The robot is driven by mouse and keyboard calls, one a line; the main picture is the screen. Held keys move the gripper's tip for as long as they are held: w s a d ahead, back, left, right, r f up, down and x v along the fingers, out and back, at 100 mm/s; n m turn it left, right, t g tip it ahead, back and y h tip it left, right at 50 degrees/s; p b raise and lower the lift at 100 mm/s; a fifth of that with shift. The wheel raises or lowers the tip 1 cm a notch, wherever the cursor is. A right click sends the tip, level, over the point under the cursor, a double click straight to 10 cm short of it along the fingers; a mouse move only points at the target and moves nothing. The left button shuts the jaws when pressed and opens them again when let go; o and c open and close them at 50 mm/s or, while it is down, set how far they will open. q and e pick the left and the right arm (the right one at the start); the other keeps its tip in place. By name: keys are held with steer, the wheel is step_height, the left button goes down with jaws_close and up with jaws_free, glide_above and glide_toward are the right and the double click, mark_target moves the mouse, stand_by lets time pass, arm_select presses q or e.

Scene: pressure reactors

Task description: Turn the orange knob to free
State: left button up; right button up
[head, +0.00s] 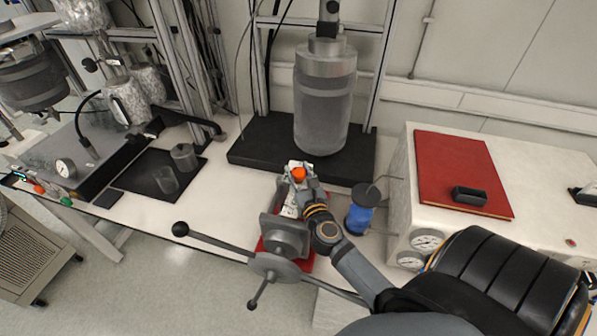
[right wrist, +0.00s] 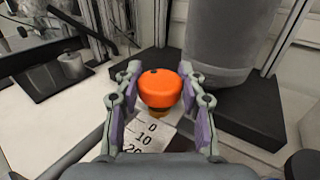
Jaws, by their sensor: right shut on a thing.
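The orange knob (head: 299,174) sits on top of a white fitting behind the grey press-like device (head: 285,240). In the right wrist view the knob (right wrist: 158,90) is rounded, with a small dark mark on its top. A white scale (right wrist: 150,135) printed 0, 10, 20 lies below it. My right gripper (head: 301,181) is at the knob, with its two fingers (right wrist: 160,85) on either side, shut on it. The knob's underside is partly hidden. My left gripper is not in view.
A large metal vessel (head: 323,105) stands on a black base (head: 255,145) just behind the knob. A long-handled wheel (head: 272,265) is in front. A blue bottle (head: 359,217) stands to the right. A red book (head: 462,165) lies on a white cabinet (head: 405,185) with gauges.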

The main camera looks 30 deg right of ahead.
mark_target(298, 171)
steer(key=o, duration=1.2)
step_height(298, 171, up, 10)
steer(key=shift+w, duration=0.1)
